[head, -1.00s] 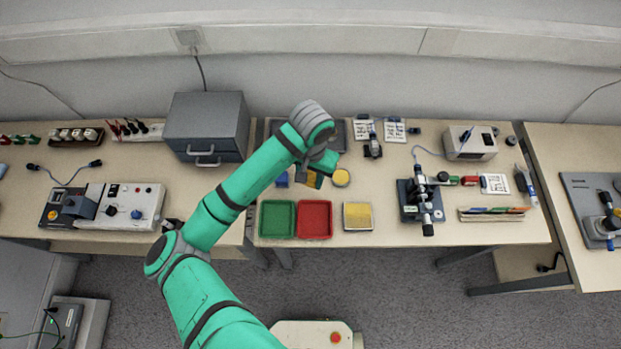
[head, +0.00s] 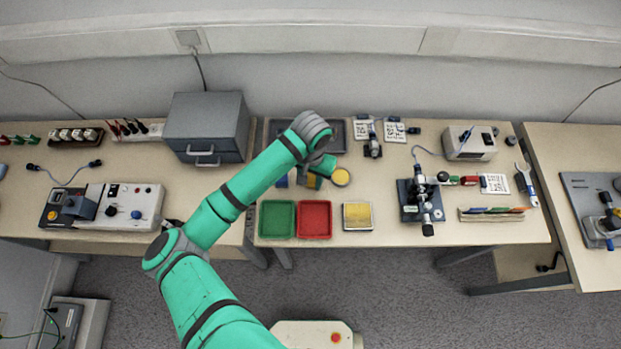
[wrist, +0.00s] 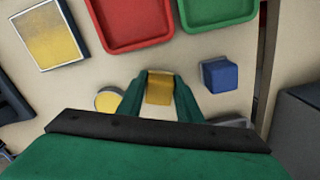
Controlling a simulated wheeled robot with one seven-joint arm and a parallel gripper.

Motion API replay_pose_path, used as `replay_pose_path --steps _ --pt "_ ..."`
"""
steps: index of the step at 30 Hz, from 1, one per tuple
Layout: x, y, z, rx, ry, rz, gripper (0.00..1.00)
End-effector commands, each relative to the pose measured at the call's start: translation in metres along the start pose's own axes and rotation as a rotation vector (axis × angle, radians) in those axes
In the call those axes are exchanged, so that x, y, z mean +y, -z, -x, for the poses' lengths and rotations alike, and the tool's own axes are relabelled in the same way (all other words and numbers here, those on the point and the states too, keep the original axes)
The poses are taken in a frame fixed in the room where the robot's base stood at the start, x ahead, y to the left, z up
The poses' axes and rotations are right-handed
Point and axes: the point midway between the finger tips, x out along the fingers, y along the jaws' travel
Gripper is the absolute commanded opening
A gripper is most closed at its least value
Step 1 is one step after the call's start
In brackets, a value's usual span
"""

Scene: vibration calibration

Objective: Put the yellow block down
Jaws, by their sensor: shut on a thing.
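The yellow block (wrist: 159,88) sits between the two fingers of my gripper (wrist: 160,82) in the wrist view, and the gripper is shut on it. In the head view the yellow block (head: 312,181) shows only in part below my wrist, and my gripper there is mostly hidden by the arm. Whether the block touches the table (wrist: 200,46) cannot be told. A blue block (wrist: 220,75) stands apart from the gripper, to its right in the wrist view. A round yellow-topped disc (wrist: 108,100) lies close to its left.
A green tray (head: 262,220), a red tray (head: 330,220) and a square yellow-topped pad (head: 358,216) lie along the front edge. A grey drawer cabinet (head: 207,127) stands left. A microscope-like device (head: 407,205) stands right. Bare table lies between the disc and that device.

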Motion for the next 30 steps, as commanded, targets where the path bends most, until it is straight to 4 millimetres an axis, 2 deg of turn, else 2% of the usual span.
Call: replay_pose_path --steps 7,8,10,25,30 --pt "0.001 -0.001 -0.009 -0.003 -0.001 0.001 0.11" --pt "0.001 -0.001 -0.01 -0.004 0.0 0.001 0.34" --pt "0.001 -0.001 -0.01 -0.005 0.0 0.001 0.51" --pt "0.005 0.0 -0.011 -0.004 -0.006 0.0 0.51" --pt "0.005 0.001 0.002 -0.003 -0.007 -0.002 0.51"
